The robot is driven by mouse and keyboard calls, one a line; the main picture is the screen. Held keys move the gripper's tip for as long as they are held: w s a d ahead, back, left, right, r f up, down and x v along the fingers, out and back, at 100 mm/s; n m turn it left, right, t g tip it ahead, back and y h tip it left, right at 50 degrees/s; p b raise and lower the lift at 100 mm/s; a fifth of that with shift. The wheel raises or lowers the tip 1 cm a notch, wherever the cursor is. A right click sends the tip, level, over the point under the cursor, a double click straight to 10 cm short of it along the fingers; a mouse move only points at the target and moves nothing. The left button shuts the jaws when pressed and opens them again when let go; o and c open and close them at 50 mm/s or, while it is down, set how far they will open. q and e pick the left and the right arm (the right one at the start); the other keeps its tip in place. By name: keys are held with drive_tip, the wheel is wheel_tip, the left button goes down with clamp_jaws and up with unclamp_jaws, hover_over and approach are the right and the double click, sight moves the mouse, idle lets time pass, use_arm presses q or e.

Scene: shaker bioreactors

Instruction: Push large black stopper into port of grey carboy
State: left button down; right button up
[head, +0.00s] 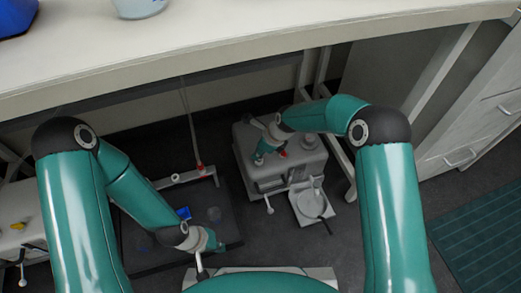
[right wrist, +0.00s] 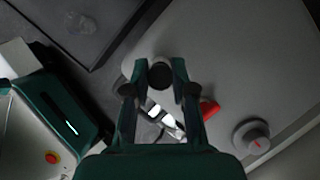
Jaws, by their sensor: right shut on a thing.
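The grey carboy (head: 303,160) is the large light-grey block on the floor under the bench; its flat top (right wrist: 235,50) fills much of the right wrist view. My right gripper (right wrist: 160,72) is over the carboy's top, shut on the large black stopper (right wrist: 160,76), whose round dark end shows between the fingertips. A pale rounded rim lies just behind the fingertips; whether the stopper touches the port cannot be told. In the head view my right gripper (head: 262,156) hides the stopper. My left gripper (head: 213,243) hangs over the dark tray, its jaws too small to read.
A red part (right wrist: 209,108) and a round grey knob (right wrist: 252,137) stand on the carboy's top. A white scale-like device (head: 313,208) stands before the carboy. The dark tray (head: 150,262) lies at left. The bench top (head: 240,45) overhangs the carboy's back.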

drive_tip(key=shift+f+b, duration=0.45)
drive_tip(key=shift+f, duration=0.75)
idle(1.6)
drive_tip(key=o, duration=1)
drive_tip(key=shift+r, duration=0.1)
drive_tip(key=v, duration=1.1)
drive_tip(key=shift+s+d+r, duration=0.1)
drive_tip(key=shift+d+r, duration=0.1)
drive_tip(key=shift+r, duration=0.1)
